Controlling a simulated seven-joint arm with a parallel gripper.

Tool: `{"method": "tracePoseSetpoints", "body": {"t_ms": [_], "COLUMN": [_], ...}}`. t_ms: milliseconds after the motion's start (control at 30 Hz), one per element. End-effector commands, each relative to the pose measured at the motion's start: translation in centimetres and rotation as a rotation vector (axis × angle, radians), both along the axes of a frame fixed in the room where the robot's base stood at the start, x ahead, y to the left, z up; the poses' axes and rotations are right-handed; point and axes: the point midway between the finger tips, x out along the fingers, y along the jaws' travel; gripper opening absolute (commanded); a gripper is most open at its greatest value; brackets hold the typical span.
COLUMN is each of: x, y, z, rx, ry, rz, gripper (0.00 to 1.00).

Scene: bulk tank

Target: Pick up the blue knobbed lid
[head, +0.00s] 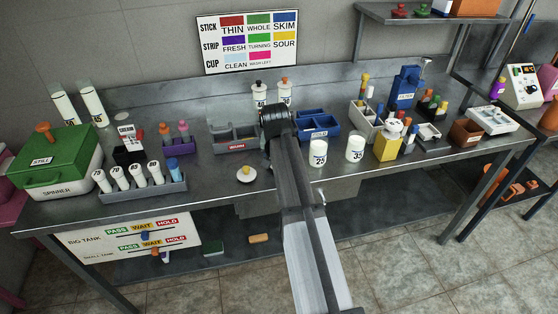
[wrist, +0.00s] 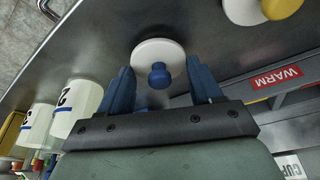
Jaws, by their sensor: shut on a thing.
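The blue knobbed lid (wrist: 150,50) is a white disc with a round blue knob (wrist: 160,75), in the upper middle of the wrist view. My gripper (wrist: 157,66) has its two dark blue fingers on either side of the disc, shut on it, with the knob between them. In the head view my arm hides the lid and the fingers. I cannot tell whether the lid is clear of the metal bench top.
A yellow knobbed lid (head: 246,175) lies on the bench left of my arm. White cups marked 25 (head: 318,153) and 35 (head: 355,148) stand to the right. A grey WARM bin (head: 235,146) and a blue bin (head: 318,137) are close behind.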

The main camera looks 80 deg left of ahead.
Motion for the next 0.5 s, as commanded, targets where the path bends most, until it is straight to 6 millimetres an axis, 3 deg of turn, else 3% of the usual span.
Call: {"method": "tracePoseSetpoints", "body": {"t_ms": [500], "x": [0.0], "y": [0.1], "z": [7.8], "rx": [0.000], "ry": [-0.001], "rz": [0.000], "gripper": [0.36]}}
